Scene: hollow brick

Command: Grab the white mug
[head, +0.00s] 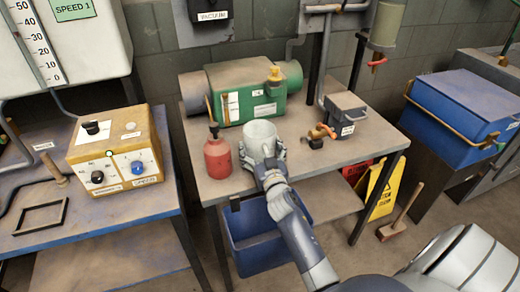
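The white mug (260,133) stands upright near the front edge of the middle metal table (330,150) in the head view. My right gripper (262,158) reaches up from the lower right, its fingers low on both sides of the mug. The gripper hides the mug's lower front. I cannot tell whether the fingers press on the mug or only surround it. The mug seems to rest at table height. My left gripper is not in view.
A red bottle (217,156) stands close left of the mug. Behind is a green machine (246,90); to the right are a small valve (320,133) and a grey box (345,113). A blue bin (250,235) sits below. The table's front right is clear.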

